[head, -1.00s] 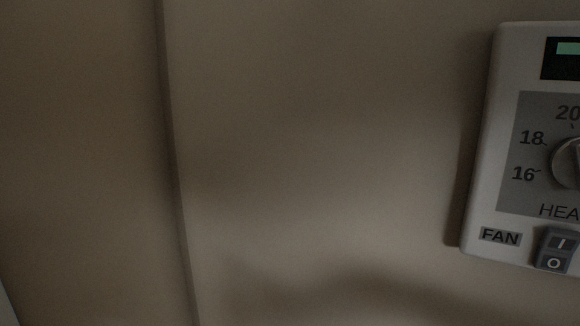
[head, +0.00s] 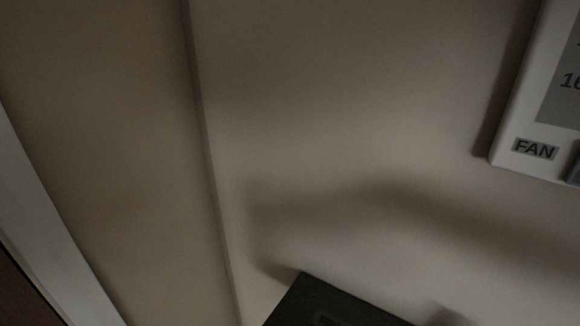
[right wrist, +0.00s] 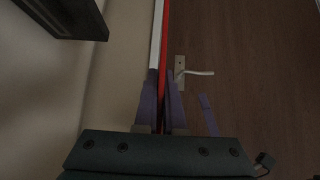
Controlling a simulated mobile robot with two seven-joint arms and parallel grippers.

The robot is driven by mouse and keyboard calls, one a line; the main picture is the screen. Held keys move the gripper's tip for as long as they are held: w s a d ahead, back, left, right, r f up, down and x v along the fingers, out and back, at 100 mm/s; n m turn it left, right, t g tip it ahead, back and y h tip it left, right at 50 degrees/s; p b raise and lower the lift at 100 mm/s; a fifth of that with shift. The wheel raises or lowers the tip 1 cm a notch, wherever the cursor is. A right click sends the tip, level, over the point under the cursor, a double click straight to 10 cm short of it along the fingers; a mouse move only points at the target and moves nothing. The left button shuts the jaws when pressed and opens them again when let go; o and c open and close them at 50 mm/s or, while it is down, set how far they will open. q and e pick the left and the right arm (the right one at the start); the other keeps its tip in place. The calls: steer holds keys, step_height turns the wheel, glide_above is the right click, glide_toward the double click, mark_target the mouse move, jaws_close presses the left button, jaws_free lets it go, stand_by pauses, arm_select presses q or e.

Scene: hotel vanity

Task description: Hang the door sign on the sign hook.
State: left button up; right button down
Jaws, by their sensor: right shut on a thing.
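My right gripper (right wrist: 160,82) shows in the right wrist view, its purple fingers shut on the door sign (right wrist: 163,35). The sign is seen nearly edge-on as a thin strip, white on the left and red on the right, running up out of the top of the picture. Its faces and its hanging hole cannot be made out. I cannot identify the sign hook in either view. Neither gripper shows in the head view, and my left gripper is out of sight.
A beige wall with a vertical seam fills the head view. A white control panel (head: 507,155) marked FAN is at right. A dark flat thing (head: 320,305) shows at the bottom. The wrist view has a dark block (right wrist: 70,18) and a brown door with a handle (right wrist: 195,73).

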steer(key=w+d+r+m+t+p, duration=0.1)
steer(key=w+r+p, duration=0.3)
steer(key=r+p, duration=0.7)
steer(key=w+d+r+m+h+p, duration=0.1)
steer(key=w+r+p, duration=0.3)
steer(key=r+p, duration=0.7)
steer(key=w+d+r+m+t+p, duration=0.1)
steer(key=w+r+p, duration=0.4)
steer(key=r+p, duration=0.65)
steer(key=w+d+f+b, duration=0.2)
steer(key=w+d+b, duration=0.3)
steer(key=w, duration=0.3)
steer(key=shift+f+b, duration=0.25)
steer(key=shift+b, duration=0.55)
steer(key=c, duration=0.9)
jaws_free()
steer(key=shift+s+d, duration=0.1)
steer(key=shift+d, duration=0.05)
